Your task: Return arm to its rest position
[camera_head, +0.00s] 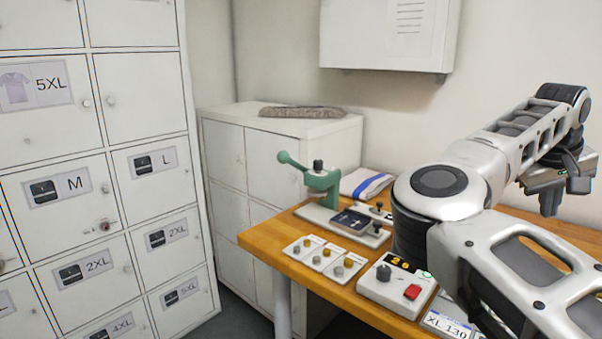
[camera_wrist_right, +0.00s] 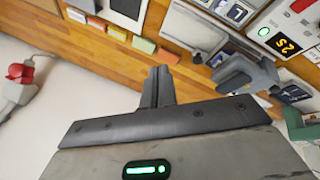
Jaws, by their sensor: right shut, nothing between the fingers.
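My right arm (camera_head: 455,190) reaches across the right side of the head view, white and grey, bent and raised over the wooden table (camera_head: 262,238). Its gripper (camera_head: 550,203) hangs at the far right, above the table and touching nothing that I can see. In the right wrist view the dark fingers (camera_wrist_right: 157,87) are together and empty, with the tabletop behind them. My left arm and gripper are not in view.
On the table are a green hand press (camera_head: 322,185), a control box (camera_head: 378,292) with a red button, a card with small studs (camera_head: 326,258) and a blue-striped folded cloth (camera_head: 367,184). Lockers (camera_head: 60,120) stand left; a wall cabinet (camera_head: 385,35) hangs behind.

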